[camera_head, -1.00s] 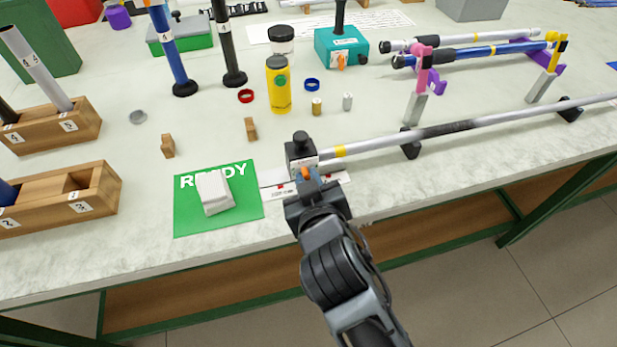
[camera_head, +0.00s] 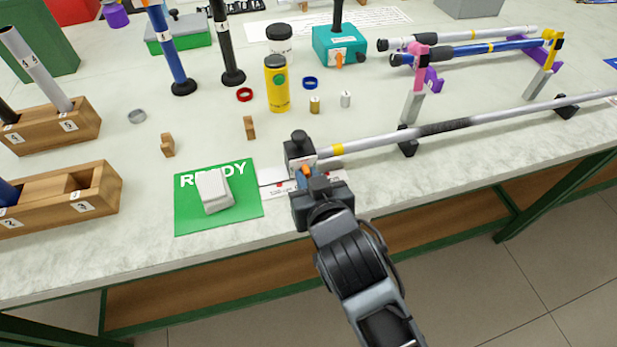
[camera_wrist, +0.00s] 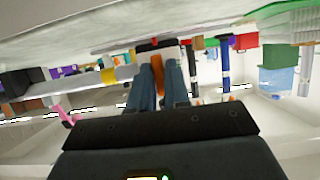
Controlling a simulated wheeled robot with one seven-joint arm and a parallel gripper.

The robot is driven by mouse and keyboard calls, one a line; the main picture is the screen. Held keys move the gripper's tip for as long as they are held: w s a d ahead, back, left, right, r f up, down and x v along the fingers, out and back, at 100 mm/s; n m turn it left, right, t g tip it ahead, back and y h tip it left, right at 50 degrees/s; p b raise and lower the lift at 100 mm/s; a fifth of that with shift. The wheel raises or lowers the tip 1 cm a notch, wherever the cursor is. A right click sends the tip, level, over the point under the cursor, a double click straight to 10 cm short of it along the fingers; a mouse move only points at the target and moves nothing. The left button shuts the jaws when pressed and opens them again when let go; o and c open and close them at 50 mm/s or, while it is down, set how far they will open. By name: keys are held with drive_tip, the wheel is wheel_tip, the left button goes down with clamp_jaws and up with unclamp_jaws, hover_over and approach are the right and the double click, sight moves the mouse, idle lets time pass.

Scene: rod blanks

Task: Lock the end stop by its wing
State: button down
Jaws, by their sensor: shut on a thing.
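The end stop (camera_head: 299,150) is a dark block with a black knob on top, at the left end of the grey rod (camera_head: 385,139). Its orange wing (camera_head: 306,171) points towards the front. My gripper (camera_head: 312,183) is at the front of the end stop and shut on the wing. In the wrist view, the orange wing (camera_wrist: 157,76) stands between my two fingers, which are close on both sides of it. The fingertips are partly hidden in the head view. The rod has a yellow band beside the stop and lies on black supports.
A green READY mat (camera_head: 243,205) with a white block (camera_head: 213,190) lies left of my gripper. Wooden racks (camera_head: 105,190) stand at the far left. A yellow bottle (camera_head: 277,90), small rings and plugs stand behind. The table's front edge is below my gripper.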

drive_tip(key=c, duration=1.2)
unclamp_jaws()
drive_tip(key=shift+v, duration=3.95)
drive_tip(key=shift+f, duration=0.1)
drive_tip(key=s+d+m+t+h, duration=0.1)
drive_tip(key=s+d, duration=0.7)
drive_tip(key=s, duration=0.3)
drive_tip(key=s+d+m+h, duration=0.1)
drive_tip(key=s+d, duration=0.7)
drive_tip(key=s, duration=0.4)
drive_tip(key=s+d+r, duration=0.1)
drive_tip(key=s, duration=0.1)
drive_tip(key=s+d+r+h, duration=0.1)
drive_tip(key=s+r, duration=0.1)
drive_tip(key=s, duration=0.1)
drive_tip(key=s+d+r+m+h, duration=0.1)
drive_tip(key=s+r, duration=0.1)
drive_tip(key=shift+s+d+r+t, duration=0.15)
drive_tip(key=shift+s+r+t, duration=0.1)
drive_tip(key=shift+t, duration=0.15)
